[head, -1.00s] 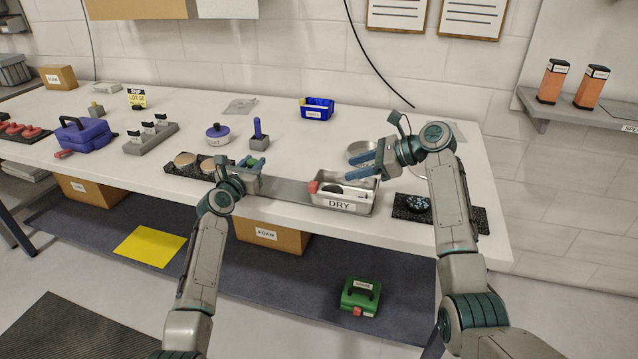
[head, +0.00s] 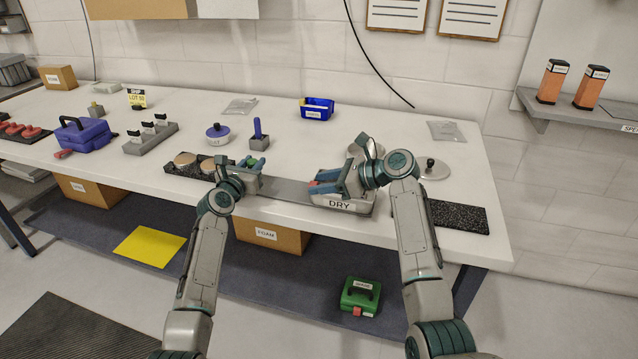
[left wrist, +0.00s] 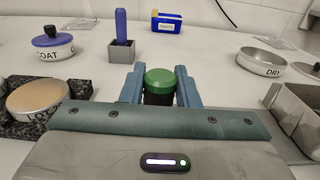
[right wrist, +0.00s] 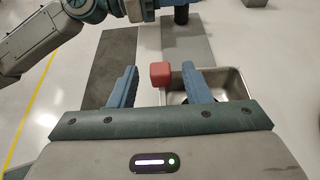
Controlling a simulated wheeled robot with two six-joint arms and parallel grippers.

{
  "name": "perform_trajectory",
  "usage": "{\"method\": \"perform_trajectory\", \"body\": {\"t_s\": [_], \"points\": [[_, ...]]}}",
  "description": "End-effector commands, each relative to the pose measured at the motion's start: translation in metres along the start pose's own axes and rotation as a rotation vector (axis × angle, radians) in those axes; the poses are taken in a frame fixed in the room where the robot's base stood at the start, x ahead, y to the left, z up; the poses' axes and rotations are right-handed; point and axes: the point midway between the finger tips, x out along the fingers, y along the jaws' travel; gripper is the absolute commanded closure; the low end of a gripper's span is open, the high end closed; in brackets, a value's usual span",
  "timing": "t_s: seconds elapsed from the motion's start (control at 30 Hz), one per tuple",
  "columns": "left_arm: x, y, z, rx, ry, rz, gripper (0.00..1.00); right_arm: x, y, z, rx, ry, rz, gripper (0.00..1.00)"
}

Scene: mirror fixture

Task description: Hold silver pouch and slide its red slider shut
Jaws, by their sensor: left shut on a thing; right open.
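A flat silver pouch (head: 240,106) lies at the back of the table in the head view, and a similar one (head: 447,131) lies at the back right. No slider can be made out on either. A red block (right wrist: 160,74) shows in the right wrist view, just beyond and between the fingertips of my right gripper (right wrist: 158,88), beside a steel tray's left wall. My left gripper (left wrist: 158,88) is shut on a green-capped dark thing (left wrist: 159,80), far from both pouches.
A grey strip (head: 280,190) runs along the table's front between my grippers. A black mat (head: 458,216) is right of the tray. Discs on a dark holder, a blue-lidded pot (head: 217,134) and a blue bin (head: 317,109) stand nearby.

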Motion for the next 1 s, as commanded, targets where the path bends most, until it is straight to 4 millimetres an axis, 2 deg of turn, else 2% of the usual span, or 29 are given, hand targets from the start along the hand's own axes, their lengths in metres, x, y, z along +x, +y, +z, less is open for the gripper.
{"method": "perform_trajectory", "body": {"t_s": [0.17, 0.43, 0.47, 0.67, 0.87, 1.0], "points": [[0.000, 0.000, 0.000, -0.001, 0.000, 0.000, 1.00, 0.012, 0.000, 0.000, -0.001, 0.000, 0.000, 0.56], [0.000, 0.000, 0.000, -0.001, 0.000, 0.000, 1.00, 0.013, 0.000, 0.000, -0.001, 0.001, -0.001, 0.56], [0.000, 0.000, 0.000, -0.001, 0.000, 0.000, 1.00, 0.013, 0.000, 0.000, -0.001, 0.001, -0.001, 0.60], [0.000, 0.000, 0.000, -0.001, 0.000, 0.000, 1.00, 0.013, 0.000, 0.000, -0.001, 0.001, 0.000, 1.00], [0.000, 0.000, 0.000, -0.001, 0.000, 0.000, 1.00, 0.010, 0.000, -0.001, -0.001, 0.001, -0.001, 1.00], [0.000, 0.000, 0.000, -0.001, 0.000, 0.000, 1.00, -0.010, -0.001, -0.011, 0.000, 0.003, -0.004, 1.00]]}}
